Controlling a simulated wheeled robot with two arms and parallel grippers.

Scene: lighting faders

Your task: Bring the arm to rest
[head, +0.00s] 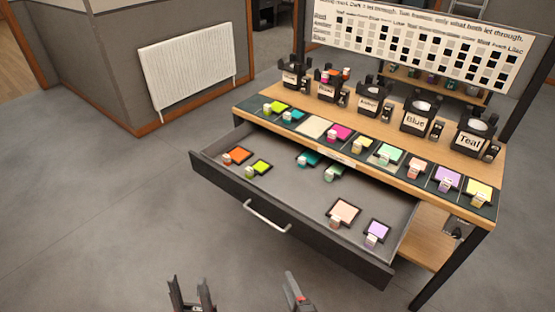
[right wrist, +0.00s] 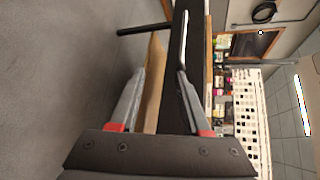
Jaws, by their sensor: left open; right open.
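My left gripper (head: 192,292) shows at the bottom edge of the head view, its two fingers apart and nothing between them. My right gripper (head: 294,290) is to its right at the same edge, partly cut off by the frame. Both are in front of the open drawer (head: 300,228) and apart from its handle (head: 267,217). In the right wrist view the right gripper (right wrist: 161,75) is open and empty, with its red-based fingers spread. The dark drawer front and its handle (right wrist: 185,30) appear beyond the fingers.
The wooden bench (head: 255,100) holds a row of coloured gel swatches and several black labelled lamps, including Blue (head: 415,118) and Teal (head: 470,140). The drawer holds several framed swatches. A chart board (head: 420,45) stands behind. The floor (head: 100,220) at left is clear.

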